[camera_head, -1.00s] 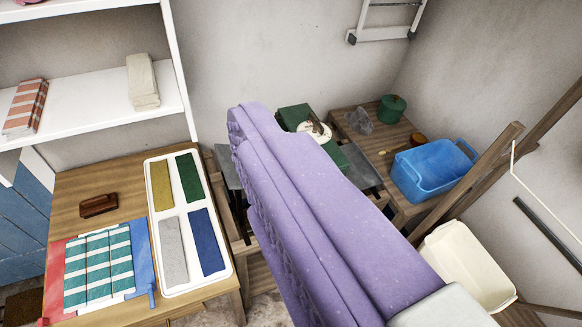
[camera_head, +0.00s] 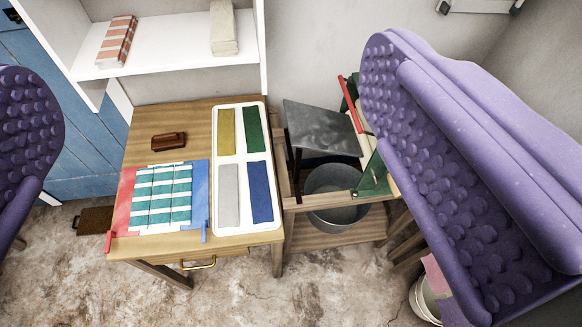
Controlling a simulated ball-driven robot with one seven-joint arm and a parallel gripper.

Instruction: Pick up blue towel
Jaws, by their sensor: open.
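The blue towel (camera_head: 261,192) is a dark blue folded strip. It lies in the lower right compartment of a white divided tray (camera_head: 241,232) on a wooden table. My gripper (camera_head: 210,85) has two purple, knobbed fingers spread wide at the left and right of the picture. It is open, and nothing shows held between the fingers. The tray and the blue towel appear in the gap between them, closer to the right finger. The towel is fully visible and apart from both fingers.
The tray also holds yellow, green and grey strips. Left of it, a striped teal towel (camera_head: 160,196) lies on a red and blue board, below a brown brush (camera_head: 168,140). A white shelf (camera_head: 180,62) stands behind. A metal bucket (camera_head: 335,190) is right of the table (camera_head: 190,245).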

